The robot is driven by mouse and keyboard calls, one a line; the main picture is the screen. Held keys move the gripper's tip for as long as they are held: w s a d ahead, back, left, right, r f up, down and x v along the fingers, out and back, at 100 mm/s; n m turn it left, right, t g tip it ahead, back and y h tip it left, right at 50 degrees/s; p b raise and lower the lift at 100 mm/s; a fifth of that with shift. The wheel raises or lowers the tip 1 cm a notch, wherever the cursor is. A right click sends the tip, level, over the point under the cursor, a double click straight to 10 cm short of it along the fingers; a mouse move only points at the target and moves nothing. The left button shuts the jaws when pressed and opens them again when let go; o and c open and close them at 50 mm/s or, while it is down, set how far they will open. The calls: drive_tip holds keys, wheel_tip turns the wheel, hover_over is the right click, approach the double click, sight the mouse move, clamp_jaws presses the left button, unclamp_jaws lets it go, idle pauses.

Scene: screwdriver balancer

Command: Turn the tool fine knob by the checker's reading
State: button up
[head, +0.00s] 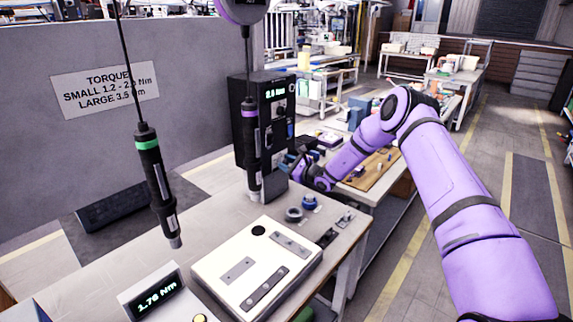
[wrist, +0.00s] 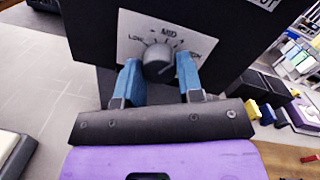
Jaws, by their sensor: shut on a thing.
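The black controller box (head: 262,120) stands at the back of the bench; its small green display reads about 2 Nm, blurred. In the wrist view its grey round knob (wrist: 158,62) sits on a pale plate marked LOW and MID, with a partly hidden label at right. My gripper (wrist: 160,68) is shut on this knob, one blue finger on each side. In the head view my gripper (head: 299,168) reaches the box's lower right side; the knob is hidden there. The checker (head: 157,297) at the front left shows 1.76 Nm.
A green-banded screwdriver (head: 158,185) hangs at left, tilted. A purple-banded screwdriver (head: 251,150) hangs before the box. A pale plate with dark strips (head: 215,262) and small round parts (head: 294,214) lie on the bench. A torque sign (head: 104,90) is on the grey partition.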

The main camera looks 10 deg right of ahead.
idle(0.3)
drive_tip(key=o, duration=0.9)
drive_tip(key=v, duration=1.1)
drive_tip(key=shift+f, duration=0.15)
